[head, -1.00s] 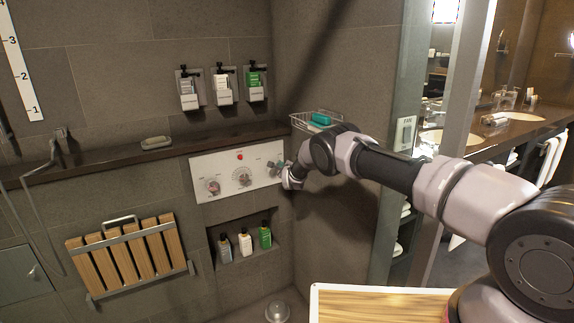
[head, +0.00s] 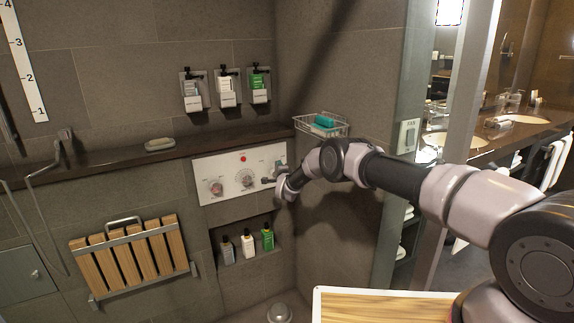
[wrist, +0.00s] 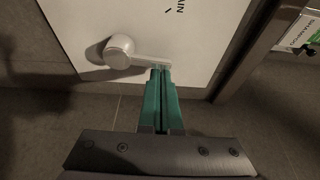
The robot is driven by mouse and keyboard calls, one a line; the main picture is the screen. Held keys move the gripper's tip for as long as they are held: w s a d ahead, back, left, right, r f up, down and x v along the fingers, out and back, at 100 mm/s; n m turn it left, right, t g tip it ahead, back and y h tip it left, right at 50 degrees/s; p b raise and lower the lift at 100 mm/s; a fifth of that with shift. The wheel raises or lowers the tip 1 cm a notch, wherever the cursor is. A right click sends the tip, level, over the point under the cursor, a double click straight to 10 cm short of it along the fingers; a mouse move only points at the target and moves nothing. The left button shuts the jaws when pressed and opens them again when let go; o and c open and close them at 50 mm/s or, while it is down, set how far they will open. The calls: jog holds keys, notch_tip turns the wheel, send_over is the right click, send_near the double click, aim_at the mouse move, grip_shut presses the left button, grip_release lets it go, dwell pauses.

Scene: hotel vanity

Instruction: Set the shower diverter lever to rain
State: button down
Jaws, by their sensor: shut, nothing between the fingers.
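The diverter lever (wrist: 120,51) is a pale round hub with a short arm on a white panel. In the wrist view its arm points right, slightly downward. Part of a printed word ending in "AIN" (wrist: 180,8) is above and right of the lever. My gripper (wrist: 161,69) has teal fingers closed together. Their tips are at the free end of the lever arm, apparently touching it, with nothing gripped. In the head view the white control panel (head: 218,167) is on the shower wall, and my gripper (head: 280,170) is at its right side, hiding much of the lever.
Left of my gripper the panel has knobs (head: 246,178) and a red button (head: 242,158). A ledge (head: 110,165) runs above. A wire basket (head: 335,129) is in the corner nearby. A niche with several bottles (head: 247,244) is below; a slatted seat (head: 130,255) is lower left.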

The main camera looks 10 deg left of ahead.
aim_at(271, 160)
jog(key=n, duration=0.1)
jog(key=a+n, duration=0.1)
jog(key=n, duration=0.1)
jog(key=s+n+t, duration=0.1)
jog(key=shift+s+a+n+y, duration=0.1)
jog(key=shift+a+n+y, duration=0.2)
jog(key=shift+y, duration=0.1)
jog(key=n, duration=0.1)
jog(key=a+n, duration=0.1)
jog(key=n, duration=0.1)
jog(key=shift+s+t+y, duration=0.4)
jog(key=shift+f, duration=0.1)
jog(key=shift+s+a, duration=0.15)
jog(key=shift+a, duration=0.05)
